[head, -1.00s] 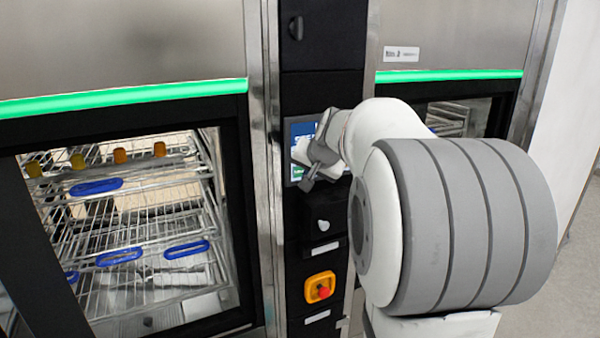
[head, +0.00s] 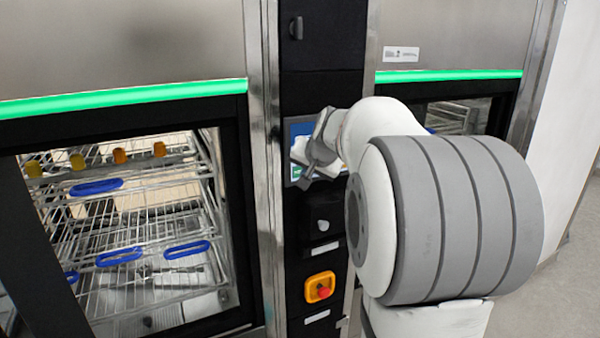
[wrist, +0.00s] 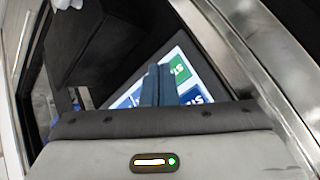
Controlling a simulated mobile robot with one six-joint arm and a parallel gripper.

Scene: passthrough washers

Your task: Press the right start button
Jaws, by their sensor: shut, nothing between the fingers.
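The touch screen (head: 297,132) is set in the black panel between the two washers. My gripper (head: 305,180) is in front of it and hides much of it, including its right side. In the wrist view the screen (wrist: 189,82) appears tilted, with a green button (wrist: 180,68) and blue areas with white lettering. My gripper's two fingers (wrist: 156,72) are shut together, empty, and overlap the screen beside the green button. I cannot tell whether the fingertips touch the screen. I cannot make out a separate right start button.
A yellow-and-red emergency stop (head: 319,287) and a black handle box (head: 325,216) sit below the screen. The left washer (head: 120,60) shows racks through its glass. A steel edge (wrist: 255,60) runs close on the right in the wrist view.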

